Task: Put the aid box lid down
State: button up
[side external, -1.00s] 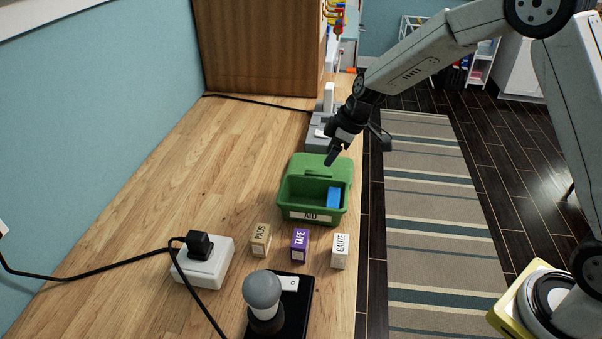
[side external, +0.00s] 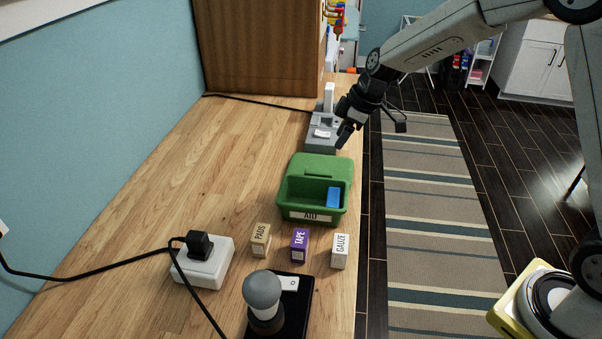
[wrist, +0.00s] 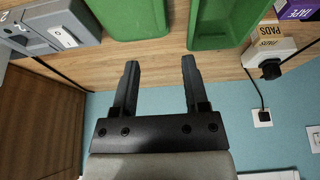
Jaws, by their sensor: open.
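The green aid box (side external: 296,211) stands on the wooden counter with its "AID" label facing the side camera. It is open on top and a blue block (side external: 333,197) lies inside at the right. The green lid (side external: 322,164) is just behind the box; the box hides its near edge. In the wrist view, the lid (wrist: 130,18) and the box (wrist: 216,30) show side by side with bare wood between their lower parts. My gripper (side external: 345,138) is open and empty, above and behind the lid; it also shows in the wrist view (wrist: 160,64).
A grey device (side external: 318,140) stands behind the lid, near my gripper. Pads (side external: 260,240), tape (side external: 300,245) and gauze (side external: 340,250) boxes stand before the aid box. A white power block (side external: 203,265) and a lamp (side external: 263,295) are nearer. The counter's left side is mostly clear.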

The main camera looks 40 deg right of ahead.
jog(key=s+f+m+h, duration=0.3)
jog(key=s+m, duration=0.6)
jog(key=s, duration=1.3)
jog(key=shift+d+f+g, duration=0.3)
jog(key=shift+d+f, duration=0.15)
